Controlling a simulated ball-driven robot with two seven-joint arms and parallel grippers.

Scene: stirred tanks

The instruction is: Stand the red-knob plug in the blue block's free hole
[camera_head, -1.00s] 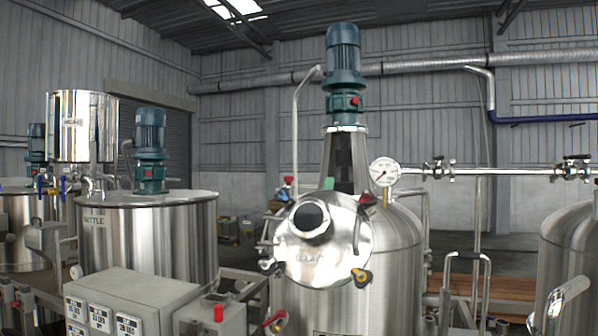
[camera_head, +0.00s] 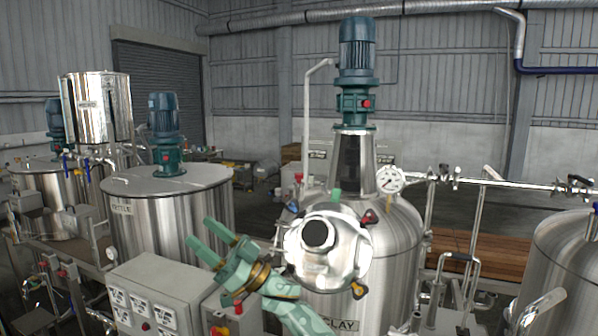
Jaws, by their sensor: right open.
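My right gripper (camera_head: 199,231) is green and open, with its two fingers pointing up and left. Nothing shows between the fingers. It is in front of the kettle tank and the grey control boxes, and its arm comes in from the bottom. I cannot make out the red-knob plug or the blue block in this view. My left gripper is not in view.
A steel tank (camera_head: 399,240) with a round hatch stands in the middle. A kettle tank (camera_head: 168,225) stands at left. A grey control box (camera_head: 165,287) is at the bottom left. Another tank (camera_head: 572,250) is at right.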

